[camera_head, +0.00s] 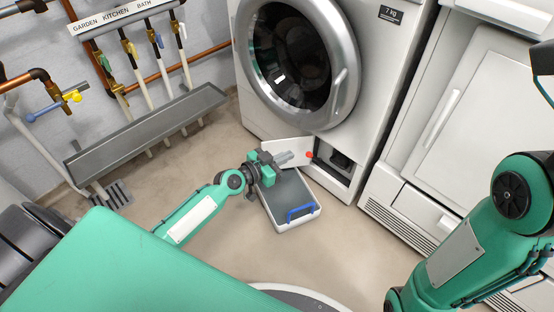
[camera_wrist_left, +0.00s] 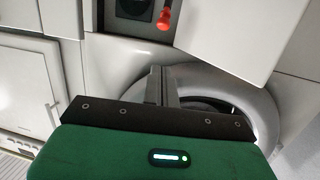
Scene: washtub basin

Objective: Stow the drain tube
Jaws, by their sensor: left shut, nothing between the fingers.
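The drain tube's red end (camera_head: 309,154) shows at the open service compartment (camera_head: 340,160) low on the washing machine's front. It also shows in the left wrist view (camera_wrist_left: 164,20), in front of the dark compartment recess. The rest of the tube is too small to make out. The open white flap (camera_head: 291,147) stands left of the compartment; in the left wrist view the flap (camera_wrist_left: 240,35) is at the upper right. My left gripper (camera_head: 290,157) is shut and empty in front of the flap, with its fingertips a little left of the red end. My right gripper is out of view.
A grey tray with a white rim (camera_head: 291,226) and a blue bar (camera_head: 302,212) lies on the floor beneath my left gripper. The washer's round door (camera_head: 350,80) is above. Pipes and a grey trough (camera_head: 150,130) line the left wall.

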